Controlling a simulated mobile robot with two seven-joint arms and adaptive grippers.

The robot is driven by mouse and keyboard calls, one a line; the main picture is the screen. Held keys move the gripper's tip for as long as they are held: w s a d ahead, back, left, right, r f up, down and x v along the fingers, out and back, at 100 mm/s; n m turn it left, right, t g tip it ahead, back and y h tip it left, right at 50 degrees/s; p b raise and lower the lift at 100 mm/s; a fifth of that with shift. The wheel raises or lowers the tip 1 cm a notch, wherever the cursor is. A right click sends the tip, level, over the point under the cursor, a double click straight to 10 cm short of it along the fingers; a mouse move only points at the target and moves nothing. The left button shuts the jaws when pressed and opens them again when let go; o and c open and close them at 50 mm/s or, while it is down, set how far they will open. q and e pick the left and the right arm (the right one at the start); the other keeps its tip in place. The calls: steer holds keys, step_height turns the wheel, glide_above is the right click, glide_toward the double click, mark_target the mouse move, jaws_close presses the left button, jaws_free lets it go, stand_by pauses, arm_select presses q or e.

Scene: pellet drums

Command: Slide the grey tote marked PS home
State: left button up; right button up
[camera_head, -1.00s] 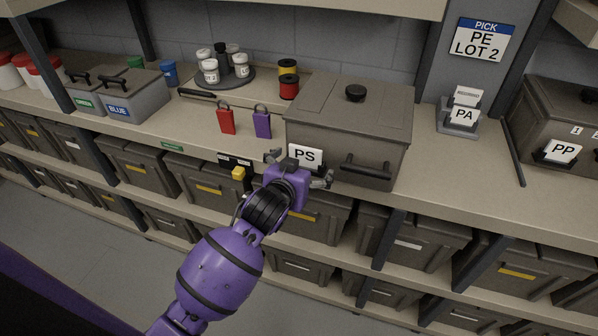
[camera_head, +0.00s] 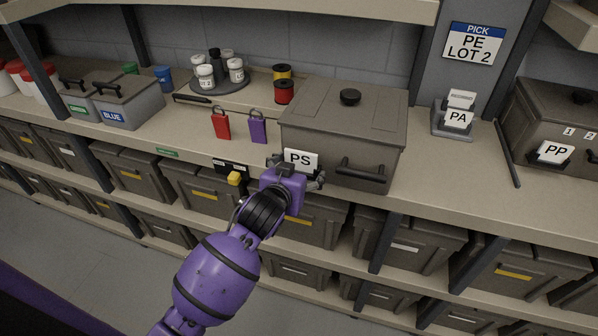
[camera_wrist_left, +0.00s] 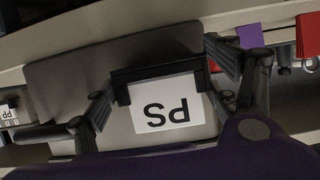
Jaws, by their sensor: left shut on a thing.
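The grey tote marked PS (camera_head: 345,120) stands on the shelf top, its lidded body near the front edge. A round black knob is on its lid and a dark bar handle (camera_head: 362,172) on its front. The white PS card (camera_head: 300,159) sits in a black holder at the front left; it shows upside down in the left wrist view (camera_wrist_left: 168,103). My left gripper (camera_head: 297,170) is at this holder, its fingers on either side, shut on it as far as I can see. The exact contact is partly hidden. My right gripper is not in view.
Red (camera_head: 220,123) and purple (camera_head: 257,127) padlock-shaped tags stand left of the tote, with spools (camera_head: 283,87) behind. Bare shelf (camera_head: 425,165) lies between. A yellow knob (camera_head: 234,178) is on the shelf edge.

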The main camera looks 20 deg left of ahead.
arm_select(q)
steer(key=shift+w+d, duration=0.1)
steer(key=shift+w, duration=2.85)
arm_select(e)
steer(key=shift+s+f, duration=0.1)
arm_select(q)
steer(key=shift+w, duration=0.1)
steer(key=shift+w+d+b, duration=0.1)
steer(key=shift+w+b, duration=0.25)
steer(key=shift+w, duration=2.6)
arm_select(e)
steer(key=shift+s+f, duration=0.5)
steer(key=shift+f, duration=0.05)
arm_select(q)
steer(key=shift+w+d+b, duration=0.1)
steer(key=shift+w+b, duration=0.35)
steer(key=shift+w, duration=2.5)
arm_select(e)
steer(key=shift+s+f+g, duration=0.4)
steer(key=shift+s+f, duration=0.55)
arm_select(q)
steer(key=shift+r, duration=0.1)
